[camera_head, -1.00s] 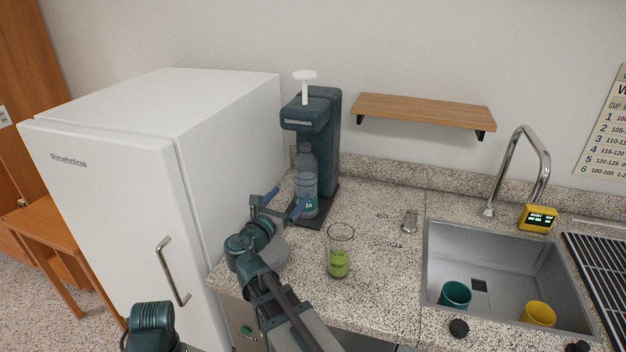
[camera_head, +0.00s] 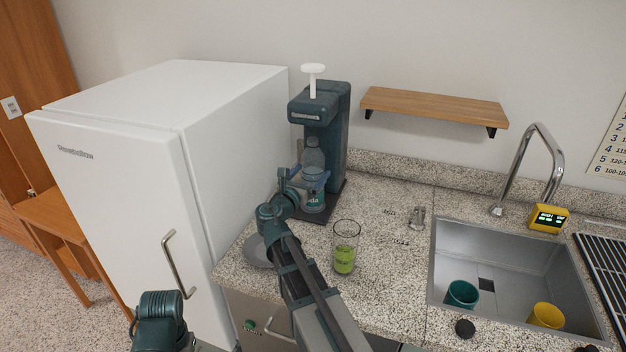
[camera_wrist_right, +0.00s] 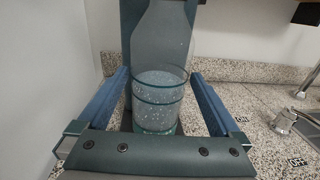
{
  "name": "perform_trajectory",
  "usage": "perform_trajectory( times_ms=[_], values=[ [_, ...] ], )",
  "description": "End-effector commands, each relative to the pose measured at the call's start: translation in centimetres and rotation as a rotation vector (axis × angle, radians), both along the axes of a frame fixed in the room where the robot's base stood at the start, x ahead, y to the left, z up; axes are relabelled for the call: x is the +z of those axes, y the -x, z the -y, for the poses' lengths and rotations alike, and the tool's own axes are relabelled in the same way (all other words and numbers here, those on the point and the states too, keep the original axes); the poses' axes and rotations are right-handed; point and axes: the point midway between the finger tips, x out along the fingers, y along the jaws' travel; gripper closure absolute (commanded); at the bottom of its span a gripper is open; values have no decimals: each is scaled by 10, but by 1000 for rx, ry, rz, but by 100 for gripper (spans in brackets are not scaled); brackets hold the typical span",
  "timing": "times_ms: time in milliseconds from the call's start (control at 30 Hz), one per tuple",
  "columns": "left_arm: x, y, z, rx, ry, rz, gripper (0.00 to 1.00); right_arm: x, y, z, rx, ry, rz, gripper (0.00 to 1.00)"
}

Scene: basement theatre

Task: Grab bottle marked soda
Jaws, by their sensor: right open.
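The clear soda bottle (camera_head: 313,155) stands upright in the dark teal soda machine (camera_head: 335,125), with bubbly liquid in its lower part. It also shows in the middle of the right wrist view (camera_wrist_right: 160,60). My right gripper (camera_head: 310,180) is open at the bottle's lower half. In the wrist view its two blue fingers (camera_wrist_right: 161,78) lie one on each side of the bottle, with the jaws not closed on it. The bottle's label is mostly hidden by the gripper in the head view. My left gripper is not in view; only a part of my left arm shows at bottom left.
A glass with green liquid (camera_head: 345,258) stands on the speckled counter right of my right arm. A white fridge (camera_head: 120,180) is close on the left. The sink (camera_head: 465,235) and a wooden shelf (camera_head: 435,106) are to the right.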

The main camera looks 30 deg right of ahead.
Motion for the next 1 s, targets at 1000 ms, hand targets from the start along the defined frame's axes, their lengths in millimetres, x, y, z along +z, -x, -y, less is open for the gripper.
perform_trajectory(
  times_ms=[1000],
  values=[
    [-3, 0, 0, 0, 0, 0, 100, -3, -31, 42, 0, 0, 0, 38]
  ],
)
